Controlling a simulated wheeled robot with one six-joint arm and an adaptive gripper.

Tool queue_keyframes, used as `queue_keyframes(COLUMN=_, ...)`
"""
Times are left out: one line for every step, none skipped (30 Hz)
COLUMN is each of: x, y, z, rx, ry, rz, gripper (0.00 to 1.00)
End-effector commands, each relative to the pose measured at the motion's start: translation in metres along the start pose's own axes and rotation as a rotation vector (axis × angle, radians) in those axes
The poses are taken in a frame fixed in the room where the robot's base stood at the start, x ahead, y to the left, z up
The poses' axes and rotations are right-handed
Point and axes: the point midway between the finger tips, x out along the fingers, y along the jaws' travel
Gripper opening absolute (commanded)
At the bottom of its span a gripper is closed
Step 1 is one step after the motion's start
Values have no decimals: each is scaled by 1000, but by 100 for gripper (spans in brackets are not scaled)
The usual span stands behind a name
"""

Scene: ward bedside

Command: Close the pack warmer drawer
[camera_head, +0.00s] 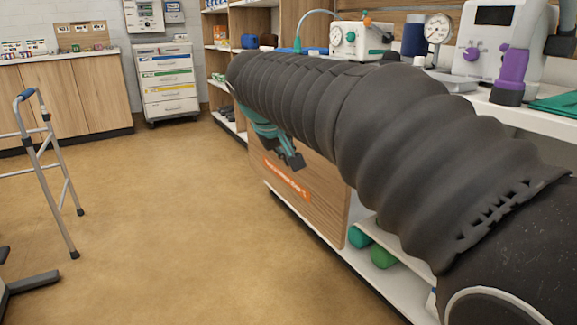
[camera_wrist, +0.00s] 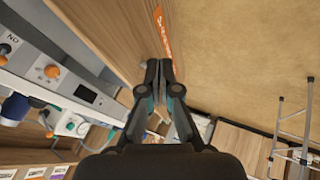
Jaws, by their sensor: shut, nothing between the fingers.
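A wooden front with an orange label (camera_head: 287,178), apparently the pack warmer drawer (camera_head: 328,200), is set low under the counter in the head view. The label's text is too small to read. The wooden front (camera_wrist: 115,35) and its label (camera_wrist: 163,32) also show at the top of the wrist view. How far the drawer stands out cannot be told, since my arm covers its upper part. My gripper (camera_head: 292,160) is shut and empty close in front of the wooden front. Its fingertips (camera_wrist: 160,72) meet in the wrist view; contact with the wood cannot be told.
Several devices, including a gauge unit (camera_head: 362,40), stand on the counter. Green cylinders (camera_head: 383,256) lie on the low shelf right of the wooden front. A walker (camera_head: 48,150) stands at the left and a drawer cart (camera_head: 168,85) at the back. The floor between is clear.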

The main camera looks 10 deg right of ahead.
Motion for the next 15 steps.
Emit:
queue_keyframes(x=7, y=0, z=1, rx=0, ry=-2, rz=0, gripper=0)
queue_keyframes(x=12, y=0, z=1, rx=0, ry=-2, rz=0, gripper=0)
queue_keyframes(x=18, y=0, z=2, rx=0, ry=-4, rz=0, gripper=0)
queue_keyframes(x=24, y=0, z=2, rx=0, ry=-4, rz=0, gripper=0)
queue_keyframes(x=29, y=0, z=2, rx=0, ry=-4, rz=0, gripper=0)
queue_keyframes(x=37, y=0, z=2, rx=0, ry=-5, rz=0, gripper=0)
queue_keyframes(x=42, y=0, z=2, rx=0, ry=-4, rz=-1, gripper=0)
queue_keyframes(x=48, y=0, z=2, rx=0, ry=-4, rz=-1, gripper=0)
queue_keyframes(x=56, y=0, z=2, rx=0, ry=-4, rz=0, gripper=0)
queue_keyframes(x=62, y=0, z=2, rx=0, ry=-4, rz=-1, gripper=0)
queue_keyframes(x=67, y=0, z=2, rx=0, ry=-5, rz=-1, gripper=0)
queue_keyframes(x=74, y=-1, z=2, rx=0, ry=-4, rz=-1, gripper=0)
queue_keyframes(x=80, y=0, z=2, rx=0, ry=-3, rz=-1, gripper=0)
queue_keyframes(x=85, y=0, z=2, rx=0, ry=-4, rz=-1, gripper=0)
queue_keyframes(x=92, y=0, z=2, rx=1, ry=-3, rz=-1, gripper=0)
